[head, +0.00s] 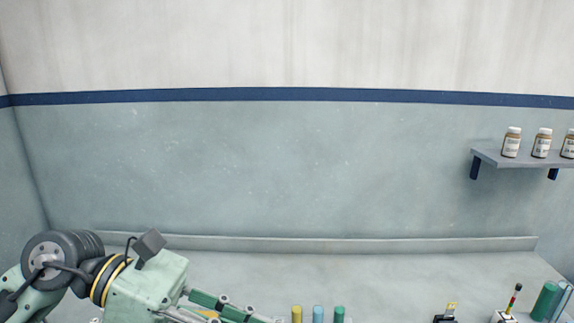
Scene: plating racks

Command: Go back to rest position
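My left arm comes in at the lower left, and my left gripper (235,310) points right, low in the view. The bottom edge cuts off part of its fingers, so I cannot tell whether it is open or shut, or whether anything is between them. My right gripper is not in view.
Yellow (297,314), light blue (318,314) and green (339,314) cylinders stand along the bottom edge. At the lower right are a small black item with a yellow top (446,314), a stack light (514,298) and a larger green cylinder (545,300). A wall shelf (500,159) holds white-capped bottles (512,142).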

